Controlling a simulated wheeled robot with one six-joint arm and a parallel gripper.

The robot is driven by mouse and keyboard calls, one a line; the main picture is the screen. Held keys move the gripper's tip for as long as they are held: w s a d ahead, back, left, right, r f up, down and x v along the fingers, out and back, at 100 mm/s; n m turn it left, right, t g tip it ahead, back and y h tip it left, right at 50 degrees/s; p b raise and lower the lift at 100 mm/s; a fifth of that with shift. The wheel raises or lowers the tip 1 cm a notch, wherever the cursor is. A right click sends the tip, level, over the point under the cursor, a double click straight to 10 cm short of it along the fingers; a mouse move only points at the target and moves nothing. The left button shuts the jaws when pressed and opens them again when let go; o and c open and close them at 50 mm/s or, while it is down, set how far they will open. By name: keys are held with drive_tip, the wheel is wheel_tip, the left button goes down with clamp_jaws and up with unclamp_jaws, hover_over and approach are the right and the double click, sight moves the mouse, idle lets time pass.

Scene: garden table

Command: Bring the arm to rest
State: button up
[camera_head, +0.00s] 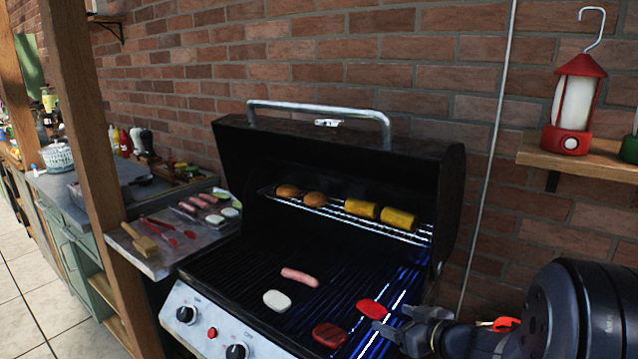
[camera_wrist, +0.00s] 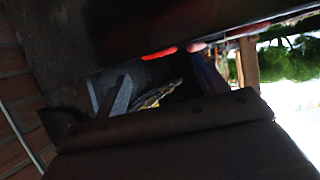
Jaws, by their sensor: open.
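My gripper (camera_head: 393,322) is low over the right side of the black grill (camera_head: 225,268) in the head view. Its jaws are open and I see nothing held between them. A bright red patty (camera_head: 371,309) lies on the grate just left of the fingertips; I cannot tell whether they touch it. A darker red patty (camera_head: 330,335), a white patty (camera_head: 277,300) and a pink sausage (camera_head: 300,277) lie further left. The wrist view is dark; it shows a thin red shape (camera_wrist: 159,53) near the gripper.
The raised lid (camera_head: 350,142) stands behind, with buns (camera_head: 315,199) and corn (camera_head: 398,218) on the upper rack. A side shelf (camera_head: 160,263) with tools and food is left. A red lantern (camera_head: 573,110) stands on a wall shelf (camera_head: 590,158) at right.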

sight(382, 315)
drive_tip(key=x, duration=0.4)
drive_tip(key=shift+w+a+f, duration=0.15)
drive_tip(key=shift+w+f, duration=0.1)
drive_tip(key=shift+f, duration=0.15)
drive_tip(key=shift+s+r, duration=0.1)
drive_tip(key=shift+r, duration=0.25)
drive_tip(key=shift+f, duration=0.2)
